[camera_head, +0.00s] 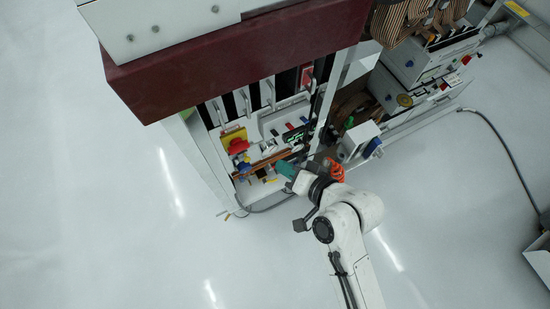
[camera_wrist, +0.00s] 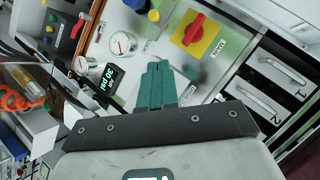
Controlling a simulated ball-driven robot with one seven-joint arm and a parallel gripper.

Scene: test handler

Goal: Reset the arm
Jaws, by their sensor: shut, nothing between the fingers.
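My white arm (camera_head: 352,215) reaches up from the bottom of the head view toward the handler's panel. My gripper (camera_head: 284,168) has teal fingers and is at the panel's lower right. In the wrist view my gripper (camera_wrist: 157,66) points at the panel (camera_wrist: 158,42). The teal fingers are together with nothing between them. The fingers hide part of the panel behind them. I cannot tell how far the fingertips are from the panel.
The panel carries a red knob on a yellow plate (camera_wrist: 196,32), a gauge (camera_wrist: 123,43) and a digital display (camera_wrist: 104,82). Handled drawers (camera_wrist: 270,92) are at the right. Orange coiled tubing (camera_head: 335,170) is close beside my wrist. The floor at left (camera_head: 90,200) is clear.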

